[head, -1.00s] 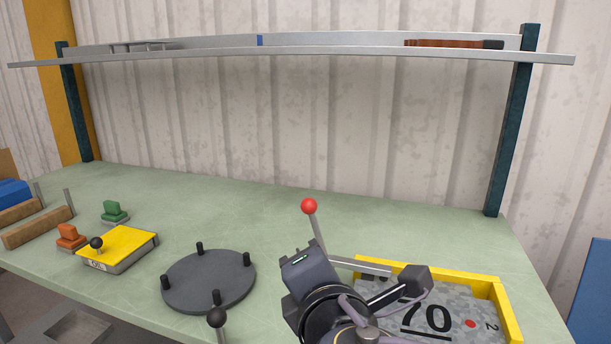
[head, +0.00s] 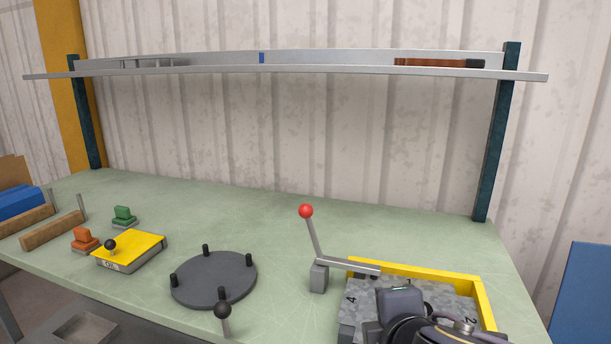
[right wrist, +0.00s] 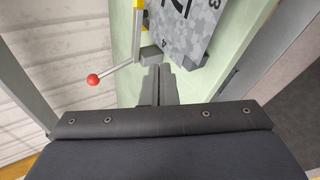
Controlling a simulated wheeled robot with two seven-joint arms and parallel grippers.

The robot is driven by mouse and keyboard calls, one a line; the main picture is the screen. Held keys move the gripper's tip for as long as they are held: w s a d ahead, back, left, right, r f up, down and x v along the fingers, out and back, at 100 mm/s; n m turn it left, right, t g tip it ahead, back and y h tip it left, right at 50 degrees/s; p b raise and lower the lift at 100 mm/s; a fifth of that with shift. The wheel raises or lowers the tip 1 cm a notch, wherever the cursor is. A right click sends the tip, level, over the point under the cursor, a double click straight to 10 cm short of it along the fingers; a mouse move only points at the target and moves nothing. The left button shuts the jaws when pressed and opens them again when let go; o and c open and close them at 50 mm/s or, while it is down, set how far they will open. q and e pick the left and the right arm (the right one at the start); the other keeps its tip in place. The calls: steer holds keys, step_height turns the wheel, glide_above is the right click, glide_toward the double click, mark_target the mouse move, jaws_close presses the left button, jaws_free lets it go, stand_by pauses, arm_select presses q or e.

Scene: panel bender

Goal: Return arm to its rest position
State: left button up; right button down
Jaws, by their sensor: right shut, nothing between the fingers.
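My right gripper shows in the right wrist view (right wrist: 158,86) with its two fingers together and nothing between them. In the head view my right arm covers part of the grey patterned panel (head: 350,318) at the bench's front right, and the fingertips are hidden there. A lever with a red ball knob (head: 306,211) stands upright at the left of the yellow frame (head: 415,272). In the right wrist view the red knob (right wrist: 93,80) is left of the fingers and apart from them. My left gripper is not in view.
A dark round plate (head: 213,279) with several pegs sits left of the lever. A yellow-topped box (head: 128,249), an orange block (head: 84,239) and a green block (head: 123,216) are further left. A shelf (head: 290,72) spans the back. The bench's middle is clear.

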steer(key=s+d+f+m+g+p, duration=0.4)
steer(key=s+d+f+m, duration=0.15)
steer(key=d+m, duration=0.35)
steer(key=s+f+m+g+y+p, duration=0.1)
steer(key=s+m+y+p, duration=0.2)
steer(key=s+m, duration=0.6)
steer(key=m+y, duration=0.1)
steer(key=m, duration=0.1)
steer(key=shift+s+f+m+g, duration=0.15)
steer(key=shift+f+m+g, duration=0.15)
steer(key=shift+g, duration=0.1)
